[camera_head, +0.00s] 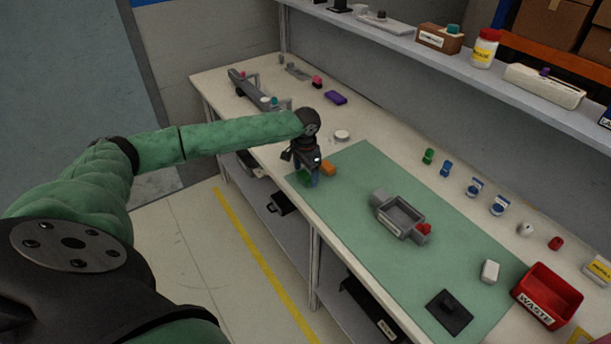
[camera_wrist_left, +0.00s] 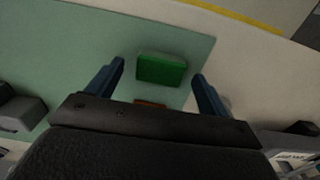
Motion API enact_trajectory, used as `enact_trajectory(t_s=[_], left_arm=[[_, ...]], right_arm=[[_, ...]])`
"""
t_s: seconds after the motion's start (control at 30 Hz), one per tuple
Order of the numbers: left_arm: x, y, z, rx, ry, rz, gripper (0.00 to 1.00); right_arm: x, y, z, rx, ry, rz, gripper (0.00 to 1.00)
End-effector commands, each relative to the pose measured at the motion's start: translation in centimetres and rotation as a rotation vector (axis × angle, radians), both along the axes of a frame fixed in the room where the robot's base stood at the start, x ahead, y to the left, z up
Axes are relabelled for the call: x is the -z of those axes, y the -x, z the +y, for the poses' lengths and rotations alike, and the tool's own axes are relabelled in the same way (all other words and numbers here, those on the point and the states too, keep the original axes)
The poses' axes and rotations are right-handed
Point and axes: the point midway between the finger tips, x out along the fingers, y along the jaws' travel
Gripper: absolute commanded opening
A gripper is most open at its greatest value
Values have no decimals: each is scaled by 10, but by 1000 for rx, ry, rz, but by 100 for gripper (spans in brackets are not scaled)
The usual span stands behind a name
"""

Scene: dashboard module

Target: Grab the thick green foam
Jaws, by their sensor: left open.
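The green foam block (camera_wrist_left: 161,69) lies on the green mat near its corner in the left wrist view. It also shows in the head view (camera_head: 303,177), partly covered by my left gripper. My left gripper (camera_head: 307,182) is above the mat's left end, pointing down. In the left wrist view its two blue fingers (camera_wrist_left: 158,80) are spread wide, one on each side of the green block, with gaps on both sides. Whether the fingertips are level with the block is hard to tell. My right gripper is not in view.
An orange block (camera_head: 328,168) lies close beside the green one; its edge shows between the fingers in the wrist view (camera_wrist_left: 150,103). A grey tray fixture (camera_head: 385,201) stands mid-mat (camera_head: 350,215). A red waste bin (camera_head: 546,294) is at the right. A shelf (camera_head: 450,62) runs above the table's back.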

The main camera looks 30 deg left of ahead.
Motion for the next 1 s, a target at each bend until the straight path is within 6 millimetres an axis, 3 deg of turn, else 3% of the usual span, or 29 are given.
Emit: enact_trajectory(t_s=[0.37,0.6,1.0], left_arm=[[8,0,0,1,-2,-1,80],[8,0,0,1,-1,0,35],[7,0,0,1,-1,0,32]], right_arm=[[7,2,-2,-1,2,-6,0],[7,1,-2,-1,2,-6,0],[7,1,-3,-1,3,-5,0]])
